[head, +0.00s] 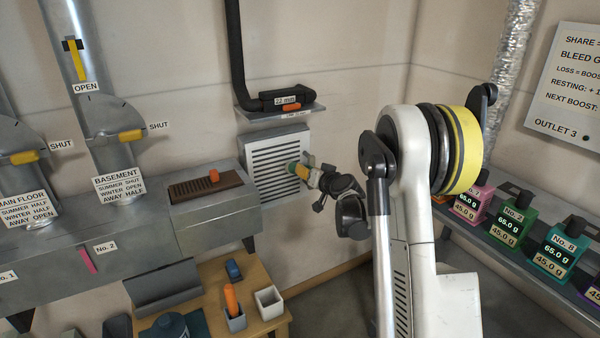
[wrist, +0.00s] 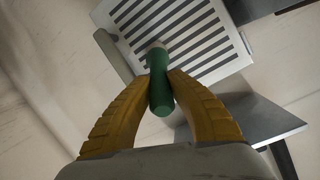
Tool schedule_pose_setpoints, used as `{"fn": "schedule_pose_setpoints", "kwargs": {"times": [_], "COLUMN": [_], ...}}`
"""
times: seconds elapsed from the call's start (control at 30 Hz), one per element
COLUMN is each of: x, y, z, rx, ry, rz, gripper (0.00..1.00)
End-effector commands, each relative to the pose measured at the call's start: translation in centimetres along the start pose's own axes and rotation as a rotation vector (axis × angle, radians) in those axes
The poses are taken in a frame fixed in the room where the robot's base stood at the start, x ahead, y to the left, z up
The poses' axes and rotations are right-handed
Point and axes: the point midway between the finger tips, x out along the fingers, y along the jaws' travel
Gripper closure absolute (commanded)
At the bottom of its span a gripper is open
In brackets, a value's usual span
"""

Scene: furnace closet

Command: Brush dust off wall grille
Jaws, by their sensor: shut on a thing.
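The white wall grille (head: 268,158) with dark horizontal slots is on the back wall, just right of the metal duct box. My gripper (head: 302,170) is in front of the grille's right side, its yellow fingers toward the wall. In the wrist view the fingers are shut on a green-handled brush (wrist: 161,95). The brush's pale tip points at the slotted face of the grille (wrist: 185,30) and overlaps it. I cannot tell whether the tip touches. I cannot make out dust on the grille.
A small shelf (head: 280,112) with a black hose end sits above the grille. The metal duct box (head: 215,222) is at its left. A wooden table (head: 262,328) with several small containers stands below. Several colored bottles (head: 517,215) line a shelf at right.

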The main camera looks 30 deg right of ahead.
Motion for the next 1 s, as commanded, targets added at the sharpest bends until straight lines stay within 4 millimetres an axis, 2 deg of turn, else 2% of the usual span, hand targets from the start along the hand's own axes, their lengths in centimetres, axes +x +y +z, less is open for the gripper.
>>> {"fn": "schedule_pose_setpoints", "kwargs": {"times": [0.2, 0.53, 1.0], "x": [0.0, 0.0, -0.1], "y": [0.7, 0.6, -1.9], "z": [-0.3, -0.2, 0.8], "rx": [0.001, 0.000, -0.001], "ry": [-0.001, 0.000, -0.001], "rz": [-0.001, -0.001, -0.001], "gripper": [1.00, 1.00, 1.00]}}
